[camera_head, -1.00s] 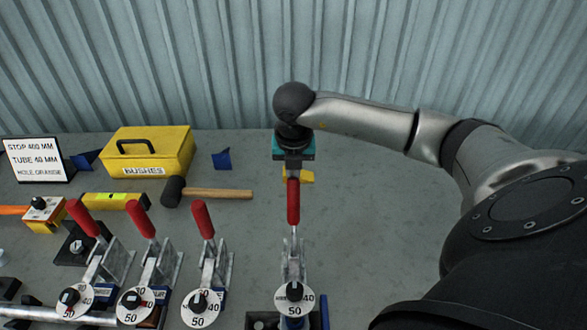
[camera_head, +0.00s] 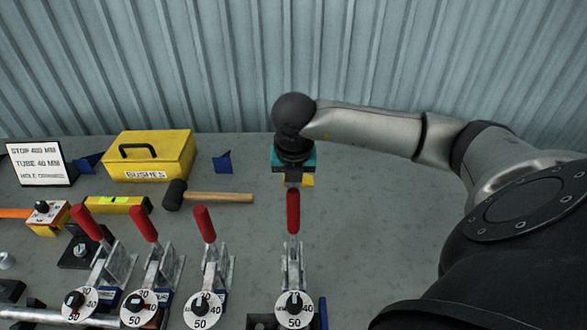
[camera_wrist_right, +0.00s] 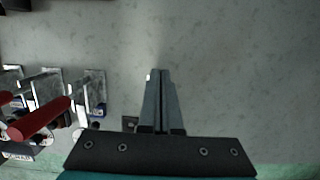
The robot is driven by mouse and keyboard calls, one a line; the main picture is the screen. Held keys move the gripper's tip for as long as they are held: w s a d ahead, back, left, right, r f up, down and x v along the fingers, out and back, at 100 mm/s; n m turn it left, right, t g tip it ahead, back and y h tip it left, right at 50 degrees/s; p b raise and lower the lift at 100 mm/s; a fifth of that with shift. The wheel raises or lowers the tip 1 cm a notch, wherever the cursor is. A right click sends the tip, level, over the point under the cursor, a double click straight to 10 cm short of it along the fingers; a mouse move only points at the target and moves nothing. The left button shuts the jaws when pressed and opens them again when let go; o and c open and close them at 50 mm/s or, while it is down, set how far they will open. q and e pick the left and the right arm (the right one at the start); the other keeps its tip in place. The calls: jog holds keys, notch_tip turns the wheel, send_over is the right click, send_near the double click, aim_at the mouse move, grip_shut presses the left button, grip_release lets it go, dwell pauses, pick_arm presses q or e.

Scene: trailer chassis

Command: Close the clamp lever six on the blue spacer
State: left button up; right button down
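Several toggle clamps with red lever handles stand along the front of the bench. The rightmost clamp lever (camera_head: 293,212) stands upright, apart from the others, above a white dial (camera_head: 295,310). A blue part (camera_head: 323,314) shows beside its base, partly cut off by the frame; I cannot read a number six. My right gripper (camera_head: 292,181) is just behind the top of this red handle; I cannot tell whether they touch. In the right wrist view the two fingers (camera_wrist_right: 160,100) lie together with nothing visible between them. A red handle (camera_wrist_right: 40,118) shows left of them. My left gripper is not in view.
Three other clamps with red levers (camera_head: 204,224) stand to the left. Behind them are a mallet (camera_head: 218,197), a yellow bushes box (camera_head: 150,158), a level (camera_head: 115,204) and a sign (camera_head: 40,164). The bench right of the rightmost clamp is mostly clear below my arm.

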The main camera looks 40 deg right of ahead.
aim_at(293, 193)
jog(key=shift+s+a+f, duration=0.45)
jog(key=shift+f, duration=0.05)
jog(key=shift+s+a+r, duration=0.3)
jog(key=shift+s+a, duration=0.3)
jog(key=shift+s, duration=0.15)
jog(key=shift+w+d+r+p, duration=0.1)
jog(key=shift+r+p, duration=0.5)
jog(key=shift+p, duration=0.1)
jog(key=p+v, duration=0.1)
jog(key=v, duration=0.1)
jog(key=p+v, duration=0.2)
jog(key=w+d+p+v, duration=0.1)
jog(key=v, duration=0.1)
jog(key=shift+a+r, duration=0.1)
jog(key=shift+r, duration=0.45)
jog(key=shift+f, duration=0.1)
